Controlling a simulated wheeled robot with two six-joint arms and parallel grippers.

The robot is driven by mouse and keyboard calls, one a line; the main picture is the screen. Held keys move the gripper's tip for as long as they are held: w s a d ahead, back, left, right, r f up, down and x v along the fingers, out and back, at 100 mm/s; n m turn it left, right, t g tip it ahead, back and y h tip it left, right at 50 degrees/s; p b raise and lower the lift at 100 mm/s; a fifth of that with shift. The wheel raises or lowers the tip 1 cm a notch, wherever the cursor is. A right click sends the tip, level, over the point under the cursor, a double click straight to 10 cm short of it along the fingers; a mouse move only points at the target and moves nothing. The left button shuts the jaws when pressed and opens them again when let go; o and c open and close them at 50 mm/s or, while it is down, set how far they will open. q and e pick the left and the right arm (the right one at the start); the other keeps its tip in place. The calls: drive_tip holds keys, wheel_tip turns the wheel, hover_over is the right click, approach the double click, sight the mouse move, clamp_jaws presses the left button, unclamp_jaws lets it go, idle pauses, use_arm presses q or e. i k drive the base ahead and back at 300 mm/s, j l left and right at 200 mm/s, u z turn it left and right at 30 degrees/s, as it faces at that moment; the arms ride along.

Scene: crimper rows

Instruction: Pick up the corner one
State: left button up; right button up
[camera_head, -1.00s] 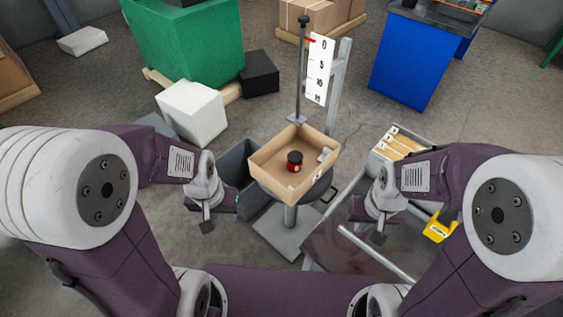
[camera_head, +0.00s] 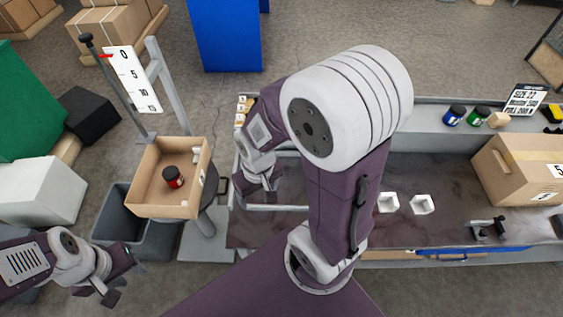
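An open cardboard tray (camera_head: 148,207) sits on a round stand at the left of the head view. A red jar with a black lid (camera_head: 173,178) stands upright inside it, near the middle. A small pale piece (camera_head: 202,177) lies by the tray's right wall. Which thing "the corner one" names is not clear from the view. My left gripper (camera_head: 106,288) is below and left of the tray, apart from it, its fingers apparently spread and empty. My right gripper (camera_head: 256,192) is right of the tray, over the bench's left end, apparently open and empty.
A height scale (camera_head: 133,80) stands behind the tray, and a dark bin (camera_head: 120,205) is beside it. The bench (camera_head: 440,165) at right carries dark-lidded jars (camera_head: 478,116), two white cups (camera_head: 423,204), a black tool (camera_head: 488,228) and a cardboard box (camera_head: 525,165).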

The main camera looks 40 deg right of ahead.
sight(386, 202)
drive_tip(key=k+l, duration=0.2)
drive_tip(key=l, duration=0.15)
drive_tip(key=k+l+z, duration=0.1)
drive_tip(key=l, duration=0.25)
drive_tip(key=k+l, duration=0.4)
drive_tip(key=l, duration=0.3)
drive_tip(key=k+l+z, duration=0.1)
drive_tip(key=l, duration=0.25)
drive_tip(key=k, duration=0.1)
